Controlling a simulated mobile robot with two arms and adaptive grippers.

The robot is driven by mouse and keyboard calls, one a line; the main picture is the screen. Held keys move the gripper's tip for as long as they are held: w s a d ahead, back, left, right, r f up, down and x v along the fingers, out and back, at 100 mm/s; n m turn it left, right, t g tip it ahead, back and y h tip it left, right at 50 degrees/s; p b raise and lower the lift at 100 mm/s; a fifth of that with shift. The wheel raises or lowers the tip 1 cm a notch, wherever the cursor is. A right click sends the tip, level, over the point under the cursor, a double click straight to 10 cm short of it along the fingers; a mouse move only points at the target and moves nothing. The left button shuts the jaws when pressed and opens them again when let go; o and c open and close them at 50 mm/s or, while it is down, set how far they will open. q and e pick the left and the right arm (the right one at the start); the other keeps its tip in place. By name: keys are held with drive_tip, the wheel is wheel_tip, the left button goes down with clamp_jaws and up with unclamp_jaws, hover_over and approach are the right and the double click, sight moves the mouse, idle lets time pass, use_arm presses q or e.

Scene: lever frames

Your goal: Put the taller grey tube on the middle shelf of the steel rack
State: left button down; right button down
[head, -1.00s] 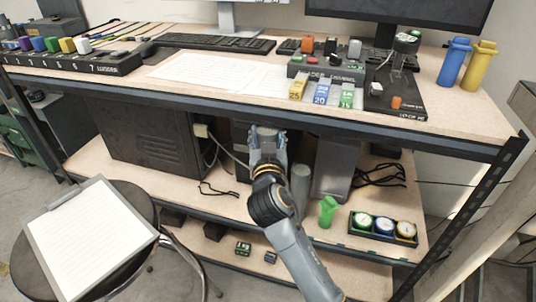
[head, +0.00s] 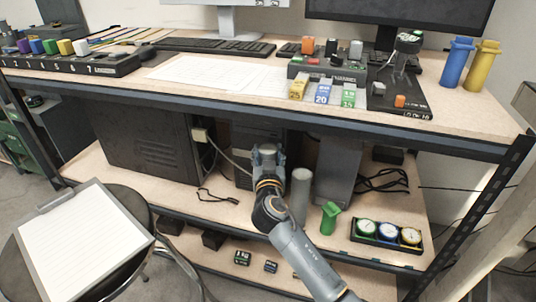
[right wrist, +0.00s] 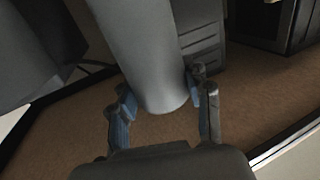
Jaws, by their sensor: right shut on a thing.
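My right gripper (head: 267,152) reaches in over the middle shelf (head: 165,192) of the rack. It is shut on a grey tube (right wrist: 150,55), which fills the space between the blue-grey fingers in the right wrist view. In the head view the held tube is mostly hidden by the gripper and arm. I cannot tell whether its end touches the board. Another grey tube (head: 301,192) stands upright on the middle shelf just right of my arm. I cannot tell which tube is taller. My left gripper is not in view.
Black computer cases (head: 150,140) stand behind and left of the gripper. A grey case (head: 337,170), a green funnel-like thing (head: 330,217) and a tray of round gauges (head: 387,234) are to the right. The desk top (head: 460,115) overhangs the shelf. Bare board shows at front left.

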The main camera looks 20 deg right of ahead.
drive_tip(key=shift+r, duration=0.25)
drive_tip(key=shift+f, duration=0.1)
drive_tip(key=c, duration=0.6)
unclamp_jaws()
drive_tip(key=shift+s+f, duration=0.1)
drive_tip(key=shift+f, duration=0.05)
